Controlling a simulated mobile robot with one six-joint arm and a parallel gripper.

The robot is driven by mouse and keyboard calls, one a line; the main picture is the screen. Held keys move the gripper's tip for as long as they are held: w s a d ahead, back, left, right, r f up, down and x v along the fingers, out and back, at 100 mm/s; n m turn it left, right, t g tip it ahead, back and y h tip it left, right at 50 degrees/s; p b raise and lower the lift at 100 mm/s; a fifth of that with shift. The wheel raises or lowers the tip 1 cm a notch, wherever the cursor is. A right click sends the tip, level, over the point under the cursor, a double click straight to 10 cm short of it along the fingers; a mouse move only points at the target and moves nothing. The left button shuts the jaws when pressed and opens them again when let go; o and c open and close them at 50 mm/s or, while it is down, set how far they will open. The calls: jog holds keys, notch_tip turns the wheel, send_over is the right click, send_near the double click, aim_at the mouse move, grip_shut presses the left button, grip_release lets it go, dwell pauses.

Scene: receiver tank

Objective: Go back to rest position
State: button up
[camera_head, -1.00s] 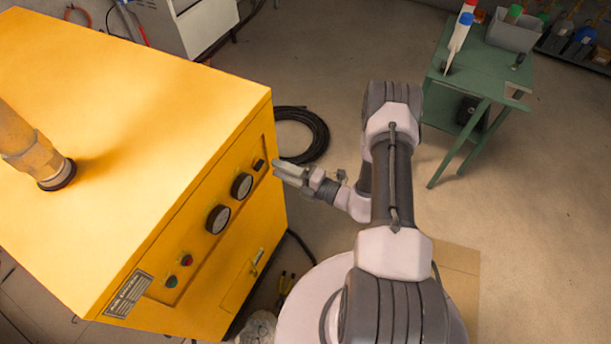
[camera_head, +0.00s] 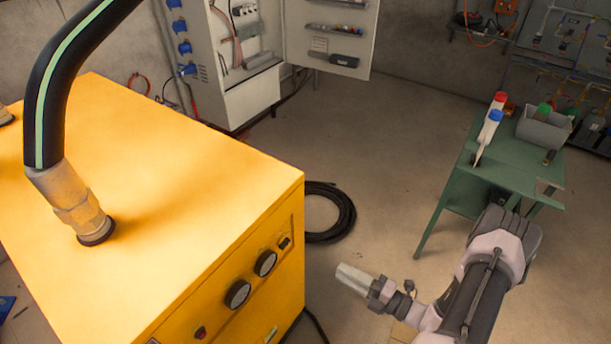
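My gripper (camera_head: 356,279) is at the lower middle of the head view, to the right of the yellow receiver tank (camera_head: 205,195) and apart from it. Its fingers point left, toward the tank's front panel. The fingers look close together, but the view is too small to tell whether they are open or shut. I see no object in them. My arm comes up from the lower right, with its elbow in front of the green table.
A black hose (camera_head: 62,75) with a green stripe rises from a fitting on the tank's top. A coiled black cable (camera_head: 338,213) lies on the floor. A green table (camera_head: 500,160) with bottles and a grey bin stands right. An open cabinet (camera_head: 240,60) is behind. Mid floor is clear.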

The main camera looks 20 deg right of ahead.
jog(key=s+a+r+n+g+b, duration=0.1)
jog(key=a+r+n+g, duration=0.55)
jog(key=r+n, duration=0.45)
jog(key=s+a+r+n+g+b, duration=0.1)
jog(key=s+a+r+n+g, duration=0.1)
jog(key=a+r+n+g, duration=0.85)
jog(key=s+d+r+n+t+h+b, duration=0.1)
jog(key=s+r+n+t+h, duration=0.7)
jog(key=n, duration=1.3)
notch_tip(320, 180, up, 2)
jog(key=shift+s+d+h, duration=0.25)
jog(key=shift+s+h, duration=0.05)
